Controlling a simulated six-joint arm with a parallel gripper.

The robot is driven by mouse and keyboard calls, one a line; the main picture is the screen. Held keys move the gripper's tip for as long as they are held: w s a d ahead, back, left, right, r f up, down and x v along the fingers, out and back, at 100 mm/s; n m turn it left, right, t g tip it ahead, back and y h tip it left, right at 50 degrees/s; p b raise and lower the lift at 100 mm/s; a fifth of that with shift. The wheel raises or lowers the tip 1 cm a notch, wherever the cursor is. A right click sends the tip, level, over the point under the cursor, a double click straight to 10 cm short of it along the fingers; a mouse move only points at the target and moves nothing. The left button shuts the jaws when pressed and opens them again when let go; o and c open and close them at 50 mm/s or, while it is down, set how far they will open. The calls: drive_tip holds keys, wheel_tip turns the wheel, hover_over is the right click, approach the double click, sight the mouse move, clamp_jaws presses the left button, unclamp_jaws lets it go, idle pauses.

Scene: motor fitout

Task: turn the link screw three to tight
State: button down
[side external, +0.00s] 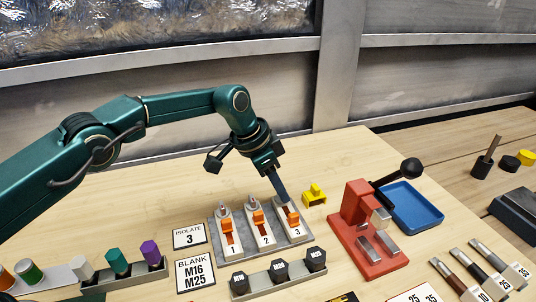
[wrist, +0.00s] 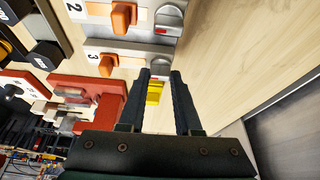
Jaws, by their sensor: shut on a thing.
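A grey block holds three pale link plates numbered 1, 2 and 3, each with an orange link. Link plate 3 (side external: 297,231) is the rightmost, and its orange link (side external: 292,218) shows beside my fingers. In the wrist view, plate 3 (wrist: 130,58) and its orange link (wrist: 106,66) lie just past my fingertips. My gripper (side external: 284,198) reaches down to the far end of plate 3 and is shut on link screw three, which my fingers mostly hide. In the wrist view, a bit of red and silver shows between the fingertips (wrist: 160,73). Silver screws on plates 1 (side external: 222,208) and 2 (side external: 251,204) stand clear.
A yellow piece (side external: 314,195) lies right of plate 3. A red press-like fixture (side external: 358,225) with a black-knobbed lever and a blue tray (side external: 412,205) stand further right. Black hex pieces (side external: 280,270) stand in front. An "ISOLATE 3" card (side external: 189,236) lies at left.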

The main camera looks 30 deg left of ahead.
idle(0.3)
drive_tip(key=c, duration=0.6)
unclamp_jaws()
drive_tip(key=shift+v, duration=2.6)
